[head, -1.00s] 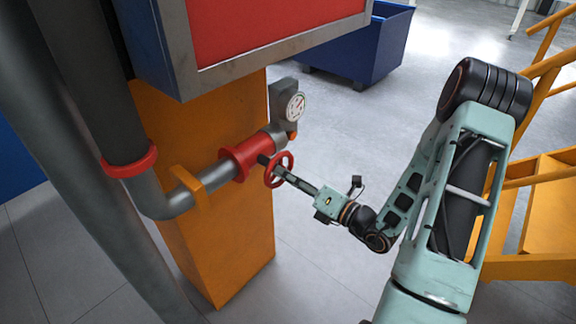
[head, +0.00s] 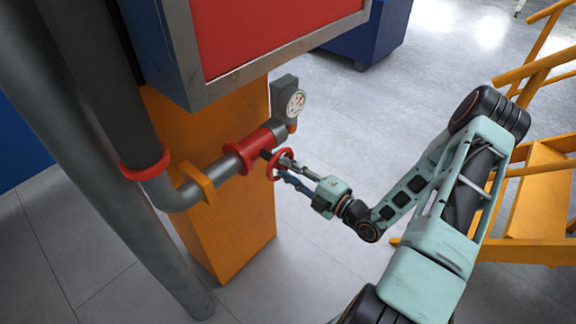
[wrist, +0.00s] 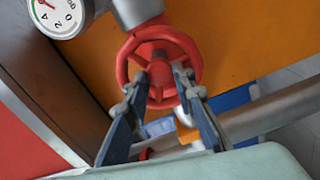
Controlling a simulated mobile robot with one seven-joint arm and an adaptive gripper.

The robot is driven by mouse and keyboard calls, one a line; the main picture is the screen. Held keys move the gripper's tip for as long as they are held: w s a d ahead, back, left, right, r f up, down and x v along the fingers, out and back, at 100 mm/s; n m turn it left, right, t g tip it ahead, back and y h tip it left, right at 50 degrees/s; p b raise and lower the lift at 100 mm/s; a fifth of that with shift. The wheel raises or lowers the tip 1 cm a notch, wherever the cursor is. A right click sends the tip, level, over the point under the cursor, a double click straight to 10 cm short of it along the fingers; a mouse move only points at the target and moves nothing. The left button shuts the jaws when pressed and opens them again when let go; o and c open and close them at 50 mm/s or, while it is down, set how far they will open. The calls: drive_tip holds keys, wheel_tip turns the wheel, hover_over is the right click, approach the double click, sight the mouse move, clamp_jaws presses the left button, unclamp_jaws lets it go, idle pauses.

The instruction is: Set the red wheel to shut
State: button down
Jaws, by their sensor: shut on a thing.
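The red wheel (head: 281,164) sits on the end of a short stem on the red flanged valve body (head: 249,150). It fills the upper middle of the wrist view (wrist: 186,45), with its rim, spokes and hub showing. My gripper (head: 285,168) is at the wheel. In the wrist view my two fingers (wrist: 163,82) reach to the lower part of the wheel, one on each side of the hub, with a gap between them, and are shut on the wheel. The fingertips partly hide the lower rim. No marking for open or shut shows on the wheel.
A round gauge (head: 295,103) stands behind the valve. A grey pipe (head: 190,195) runs left along the orange pillar (head: 235,240). A red panel (head: 270,35) hangs above. Orange steps (head: 540,190) stand at right. The floor between is clear.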

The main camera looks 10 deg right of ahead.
drive_tip(key=shift+m, duration=0.5)
drive_tip(key=c, duration=1.9)
unclamp_jaws()
drive_tip(key=v, duration=1.2)
